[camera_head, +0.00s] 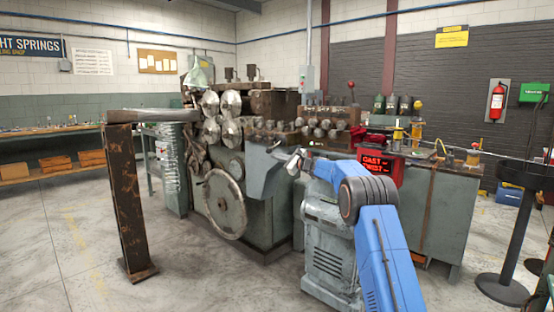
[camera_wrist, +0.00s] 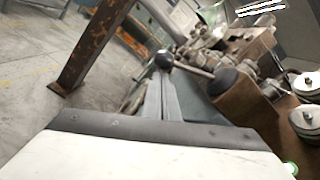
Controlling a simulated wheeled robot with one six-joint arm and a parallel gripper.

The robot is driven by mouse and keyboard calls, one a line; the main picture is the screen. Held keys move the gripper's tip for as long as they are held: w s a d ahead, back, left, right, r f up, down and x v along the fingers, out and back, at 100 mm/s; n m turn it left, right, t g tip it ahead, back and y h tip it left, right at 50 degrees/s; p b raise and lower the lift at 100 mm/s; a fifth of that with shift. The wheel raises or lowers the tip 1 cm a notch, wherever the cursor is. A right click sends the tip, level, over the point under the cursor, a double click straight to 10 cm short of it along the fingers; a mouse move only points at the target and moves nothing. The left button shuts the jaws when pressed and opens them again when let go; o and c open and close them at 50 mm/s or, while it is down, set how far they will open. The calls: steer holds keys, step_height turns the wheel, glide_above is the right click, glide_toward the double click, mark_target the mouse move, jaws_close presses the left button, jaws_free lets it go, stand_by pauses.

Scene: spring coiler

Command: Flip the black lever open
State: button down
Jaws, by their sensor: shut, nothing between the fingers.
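In the wrist view, a lever with a round black knob (camera_wrist: 164,60) on a metal rod runs right to a thick black end (camera_wrist: 228,81) beside a brown block. My gripper (camera_wrist: 164,82) points up the picture, its two grey fingers together and empty. The tips are right by the round knob in that view; I cannot tell whether they touch it. In the head view my gripper (camera_head: 295,161) is at the front of the coiling machine (camera_head: 262,200), near its grey chute. I cannot make out the black lever clearly there.
A red lit sign (camera_head: 377,167) and a grey cabinet (camera_head: 440,215) are right of my arm. The floor at front left is clear.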

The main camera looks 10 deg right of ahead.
steer(key=shift+a, duration=0.1)
steer(key=shift+s+a+r+m, duration=0.3)
steer(key=shift+r+m, duration=0.35)
steer(key=shift+m, duration=0.15)
steer(key=shift+s+a+r+m, duration=0.15)
steer(key=shift+a+r+m, duration=0.1)
steer(key=shift+r+m, duration=0.45)
steer(key=shift+s+a+r+m+t, duration=0.1)
steer(key=shift+a+r+m+t, duration=0.05)
steer(key=shift+r+m, duration=1.15)
steer(key=shift+s+a+r+m+t, duration=0.1)
steer(key=shift+a+r+m+t, duration=0.05)
steer(key=shift+r+m, duration=1.15)
steer(key=shift+r, duration=0.2)
